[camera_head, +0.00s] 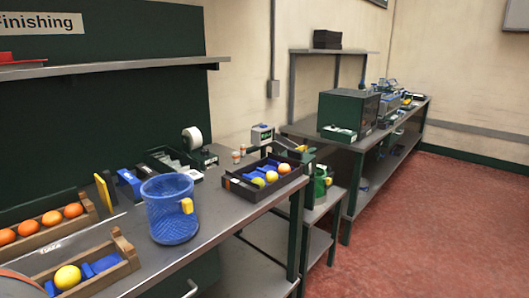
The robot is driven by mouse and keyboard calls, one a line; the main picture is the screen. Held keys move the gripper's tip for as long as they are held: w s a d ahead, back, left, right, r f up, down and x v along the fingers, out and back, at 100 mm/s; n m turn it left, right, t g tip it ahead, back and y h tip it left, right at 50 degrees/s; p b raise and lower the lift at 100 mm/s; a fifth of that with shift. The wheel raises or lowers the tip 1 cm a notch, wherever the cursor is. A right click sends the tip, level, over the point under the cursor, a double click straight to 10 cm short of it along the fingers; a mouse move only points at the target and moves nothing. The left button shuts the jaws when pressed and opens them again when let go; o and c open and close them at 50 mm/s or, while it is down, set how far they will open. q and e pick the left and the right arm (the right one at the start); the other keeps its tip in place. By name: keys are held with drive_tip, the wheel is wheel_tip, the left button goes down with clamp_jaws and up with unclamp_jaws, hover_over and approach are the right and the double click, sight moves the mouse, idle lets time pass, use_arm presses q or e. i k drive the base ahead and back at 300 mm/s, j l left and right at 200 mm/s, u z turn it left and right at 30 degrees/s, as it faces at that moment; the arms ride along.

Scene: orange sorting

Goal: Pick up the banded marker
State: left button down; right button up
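I cannot make out a marker with bands anywhere in the head view; small items on the bench are too small to tell. Two small white containers with orange tops (238,155) stand at the back of the near bench, but I cannot tell what they are. Neither my left nor my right gripper is in view.
The near bench (215,222) holds a blue mesh basket (170,215), a dark tray (240,190) with yellow fruit, and wooden racks (52,232) with oranges and one yellow fruit. A second bench (345,138) stands behind. Red floor (430,220) at right is clear.

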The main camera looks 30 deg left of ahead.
sight(242, 147)
drive_tip(key=i+l+z, duration=0.25)
drive_tip(key=i, duration=0.3)
drive_tip(key=i+z, duration=0.25)
drive_tip(key=i, duration=3.25)
drive_tip(key=i+u, duration=0.1)
drive_tip(key=u, duration=0.35)
drive_tip(key=i+u, duration=0.1)
drive_tip(key=u, duration=0.35)
drive_tip(key=i+l+u, duration=0.1)
drive_tip(key=u, duration=2)
